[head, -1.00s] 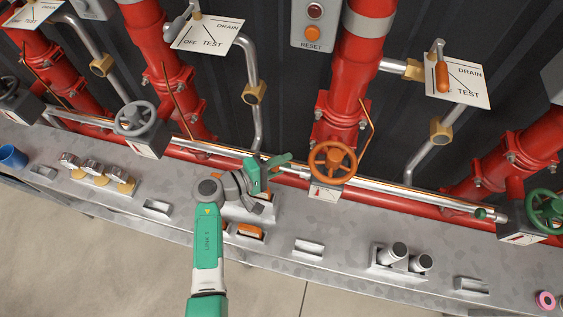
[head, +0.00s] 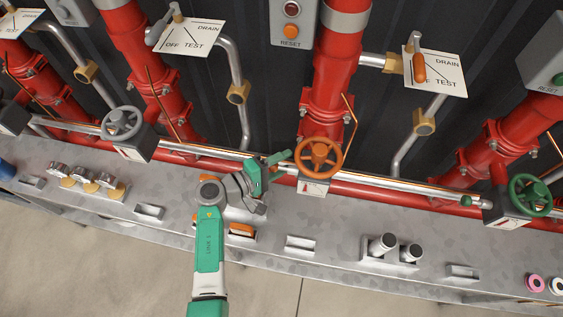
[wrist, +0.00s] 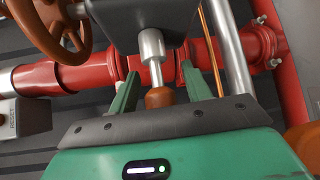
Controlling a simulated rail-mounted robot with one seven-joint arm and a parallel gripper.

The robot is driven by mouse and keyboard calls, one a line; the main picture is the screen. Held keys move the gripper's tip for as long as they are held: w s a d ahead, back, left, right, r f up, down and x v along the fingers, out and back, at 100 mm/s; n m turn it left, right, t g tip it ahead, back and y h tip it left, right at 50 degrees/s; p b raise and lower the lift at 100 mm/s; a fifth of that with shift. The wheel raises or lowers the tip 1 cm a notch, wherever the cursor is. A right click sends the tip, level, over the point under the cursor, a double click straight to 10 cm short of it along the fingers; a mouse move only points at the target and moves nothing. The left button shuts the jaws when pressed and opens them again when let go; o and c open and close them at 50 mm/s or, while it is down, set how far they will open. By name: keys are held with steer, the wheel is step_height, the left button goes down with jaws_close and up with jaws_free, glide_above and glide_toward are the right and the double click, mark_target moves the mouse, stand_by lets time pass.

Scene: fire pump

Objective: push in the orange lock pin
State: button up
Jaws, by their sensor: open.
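The orange lock pin (wrist: 159,98) shows in the wrist view as a round, dull orange knob on a silver stem, which comes out of a dark valve box (wrist: 140,22). My gripper (wrist: 160,72) is open, with one green finger on each side of the pin and a gap on both sides. In the head view my gripper (head: 277,160) is just left of the orange handwheel (head: 318,157) and its box. I cannot make out the pin in that view. The orange handwheel also shows at the upper left of the wrist view (wrist: 50,22).
A silver pipe (head: 400,181) runs along the wall behind the handwheels. Red pipes (head: 328,85) rise behind it. The metal counter (head: 330,225) holds an orange object (head: 241,230) near my arm, two grey cylinders (head: 383,244) and several small holders. A green handwheel (head: 531,194) is at the right.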

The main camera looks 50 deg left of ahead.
steer(key=p+v, duration=0.1)
steer(key=v, duration=0.6)
steer(key=shift+s, duration=0.4)
